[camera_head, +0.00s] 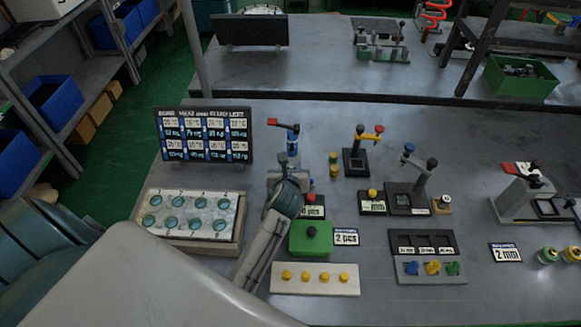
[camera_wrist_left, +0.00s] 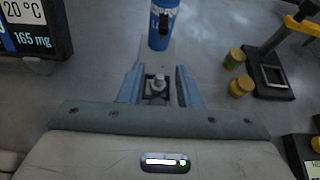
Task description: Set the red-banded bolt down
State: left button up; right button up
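In the left wrist view, my left gripper (camera_wrist_left: 160,72) has two blue-grey fingers standing apart. It also shows in the head view (camera_head: 284,168), pointing away over the bench. A small silver bolt-like piece (camera_wrist_left: 157,85) shows between the fingers over a grey surface, with gaps seeming to remain on both sides. I see no red band on it, and I cannot tell whether it is the task's bolt. A blue labelled cylinder (camera_wrist_left: 163,22) stands just beyond the fingertips. It shows in the head view (camera_head: 293,146) below a red-tipped lever (camera_head: 275,122). My right gripper is not in view.
A dark display panel (camera_head: 205,137) and a tray with round wells (camera_head: 190,216) are on the left. A green block (camera_head: 310,238) and a pale strip with yellow pegs (camera_head: 315,280) sit in front. A yellow-handled fixture (camera_head: 356,160) stands to the right. Bare bench (camera_head: 480,140) lies farther right.

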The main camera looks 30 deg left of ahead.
pick_arm(q)
jog(key=p+v, duration=0.9)
jog(key=v, duration=0.2)
jog(key=shift+s+r, duration=0.15)
jog(key=shift+s, duration=0.15)
jog(key=shift+d, duration=0.1)
dwell(0.3)
